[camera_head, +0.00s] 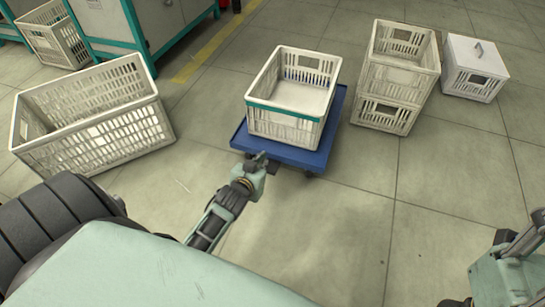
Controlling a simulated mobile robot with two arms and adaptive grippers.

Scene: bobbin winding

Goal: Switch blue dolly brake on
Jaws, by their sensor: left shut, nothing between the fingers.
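The blue dolly (318,158) stands on the floor in the middle of the view, with a white crate (285,127) on it. The crate is empty inside and has a green strip along its near top rim. My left gripper (261,158) is shut and empty, with its tip at the dolly's near left edge. I cannot tell whether it touches the dolly. The brake cannot be made out; the gripper covers part of that edge. A dark caster shows under the near right corner. My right gripper (512,248) is at the lower right edge, partly cut off, its fingers unclear.
A large white crate (97,139) stands on the floor at left. Two stacked crates (385,113) stand close right of the dolly, with a lidded white box (472,85) beyond. Grey-green cabinets (150,25) are at the upper left. The floor in front of the dolly is clear.

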